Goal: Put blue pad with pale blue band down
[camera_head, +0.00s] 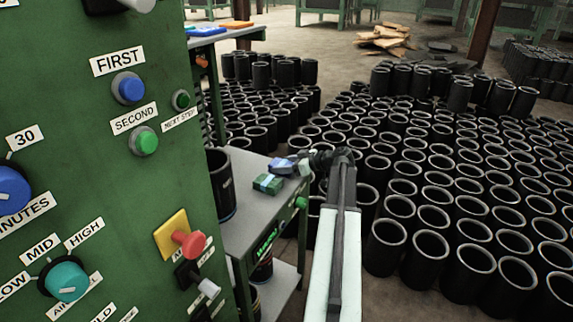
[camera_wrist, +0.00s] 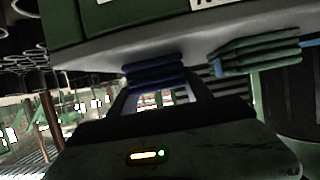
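The blue pad (camera_head: 282,166) with a pale band is at the far part of the small grey table, beside my gripper (camera_head: 304,165). In the wrist view, which looks upside down, the blue pad (camera_wrist: 155,74) appears as a layered stack against the table surface. The fingers of my gripper (camera_wrist: 162,88) reach to both sides of it. Whether they press on it or stand slightly apart is too dark to tell. The pad looks level and at table height.
A green pad with a pale blue band (camera_head: 268,183) lies close by on the grey table (camera_head: 249,215); the green pad also shows in the wrist view (camera_wrist: 258,52). A green control panel (camera_head: 100,150) stands at the left. Many black sleeves (camera_head: 430,190) cover the floor at right.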

